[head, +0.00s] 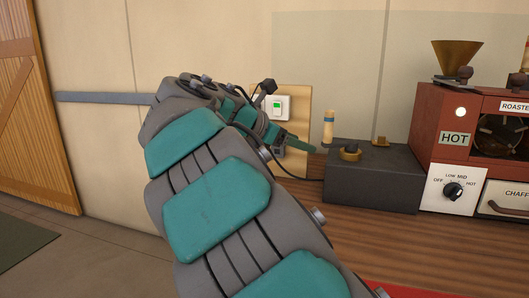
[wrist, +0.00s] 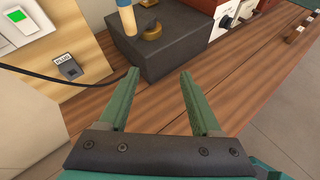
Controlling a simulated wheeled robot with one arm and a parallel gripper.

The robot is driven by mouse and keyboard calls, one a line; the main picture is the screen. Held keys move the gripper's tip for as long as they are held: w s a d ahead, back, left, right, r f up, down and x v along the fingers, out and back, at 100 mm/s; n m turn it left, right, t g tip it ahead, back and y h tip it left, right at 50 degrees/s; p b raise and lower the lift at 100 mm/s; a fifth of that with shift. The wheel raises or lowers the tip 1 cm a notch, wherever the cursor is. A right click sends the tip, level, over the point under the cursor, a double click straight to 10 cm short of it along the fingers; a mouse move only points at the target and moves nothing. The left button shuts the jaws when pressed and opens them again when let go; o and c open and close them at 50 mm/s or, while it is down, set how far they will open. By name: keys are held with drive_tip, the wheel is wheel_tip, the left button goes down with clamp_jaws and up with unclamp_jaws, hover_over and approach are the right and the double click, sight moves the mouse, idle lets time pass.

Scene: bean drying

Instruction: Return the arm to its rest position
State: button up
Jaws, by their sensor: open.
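My arm reaches up from the bottom of the head view and bends to the right towards the wall. My gripper (wrist: 159,75) is open and empty in the wrist view, with its two green fingers apart above the wooden counter (wrist: 235,75). In the head view the gripper (head: 298,143) shows side-on near the wall panel, left of the dark box. No object is between the fingers.
A dark grey box (head: 373,178) with a brass knob stands on the counter. A wooden wall panel (wrist: 28,73) carries a green-lit switch (head: 277,107) and a plug (wrist: 67,68) with a black cord. A red roaster (head: 425,125) stands right. Open floor lies left.

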drive_tip(key=s+d+f+m+g+y, duration=0.4)
drive_tip(key=s+d+f+m+g, duration=0.2)
drive_tip(key=s+d+f+m, duration=1.05)
drive_tip(key=s+a+f+m+g+y, duration=0.1)
drive_tip(key=s+a+f+m+y, duration=0.1)
drive_tip(key=s, duration=0.6)
drive_tip(key=s+a+f+m+g+y, duration=0.1)
drive_tip(key=s+a+f+m+y, duration=0.1)
drive_tip(key=s+a+f, duration=0.2)
drive_tip(key=s+a+f+m+g+y, duration=0.1)
drive_tip(key=s+a+f+m+y, duration=0.1)
drive_tip(key=s+f, duration=0.6)
drive_tip(key=s+a+m, duration=0.1)
drive_tip(key=s, duration=0.3)
drive_tip(key=shift+s+f, duration=0.2)
drive_tip(key=shift+s, duration=0.2)
